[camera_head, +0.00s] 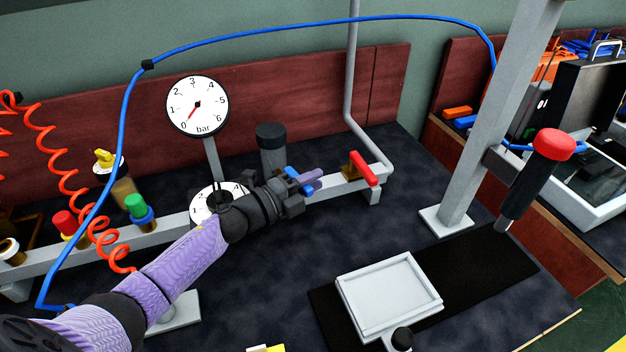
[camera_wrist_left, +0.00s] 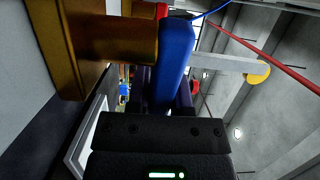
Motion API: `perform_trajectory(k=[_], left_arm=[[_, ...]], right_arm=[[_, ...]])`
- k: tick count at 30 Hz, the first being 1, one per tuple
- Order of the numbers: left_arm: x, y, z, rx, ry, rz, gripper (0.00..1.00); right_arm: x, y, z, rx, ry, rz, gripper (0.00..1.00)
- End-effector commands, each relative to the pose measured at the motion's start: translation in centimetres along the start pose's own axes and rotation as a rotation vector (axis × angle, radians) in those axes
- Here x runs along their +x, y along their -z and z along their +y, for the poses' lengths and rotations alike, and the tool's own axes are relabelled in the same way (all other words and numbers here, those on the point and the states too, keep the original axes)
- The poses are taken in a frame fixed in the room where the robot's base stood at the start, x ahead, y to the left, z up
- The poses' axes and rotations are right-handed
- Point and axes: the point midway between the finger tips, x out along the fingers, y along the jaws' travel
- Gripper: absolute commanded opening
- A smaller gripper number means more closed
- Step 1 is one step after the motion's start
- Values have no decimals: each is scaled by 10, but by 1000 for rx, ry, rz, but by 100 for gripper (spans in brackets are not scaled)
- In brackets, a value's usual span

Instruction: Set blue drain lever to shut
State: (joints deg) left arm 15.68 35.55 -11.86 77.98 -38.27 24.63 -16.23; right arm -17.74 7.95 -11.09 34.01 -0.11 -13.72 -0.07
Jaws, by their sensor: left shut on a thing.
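The blue drain lever (camera_head: 291,172) shows only in part in the head view, mostly hidden by my left gripper (camera_head: 311,181). In the left wrist view the blue lever (camera_wrist_left: 175,58) stands lengthwise from a brass valve body (camera_wrist_left: 112,38), its lower end between the purple fingers. My left gripper is shut on the lever, beside the grey pipe. The lever's exact angle to the pipe is hard to tell. My right gripper is not in view.
A red lever (camera_head: 363,169) sits farther right on the pipe (camera_head: 335,186). A pressure gauge (camera_head: 197,106) stands behind my left arm, with a grey cylinder (camera_head: 271,147) beside it. A white tray (camera_head: 388,334) lies in front. A coiled orange hose (camera_head: 62,172) hangs at left.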

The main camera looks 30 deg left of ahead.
Motion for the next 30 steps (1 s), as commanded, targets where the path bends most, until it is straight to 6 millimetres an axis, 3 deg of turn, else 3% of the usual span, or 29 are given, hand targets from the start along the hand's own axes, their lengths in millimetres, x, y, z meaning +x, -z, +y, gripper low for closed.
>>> perform_trajectory(k=[17,18,23,30], left_arm=[[-2,1,2,0,-4,37,0],[-2,1,2,0,-4,37,28],[-2,1,1,0,-3,37,62],[-2,1,0,0,-1,36,62]], right_arm=[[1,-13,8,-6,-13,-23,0],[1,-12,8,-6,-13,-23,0],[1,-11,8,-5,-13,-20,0],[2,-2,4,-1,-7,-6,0]])
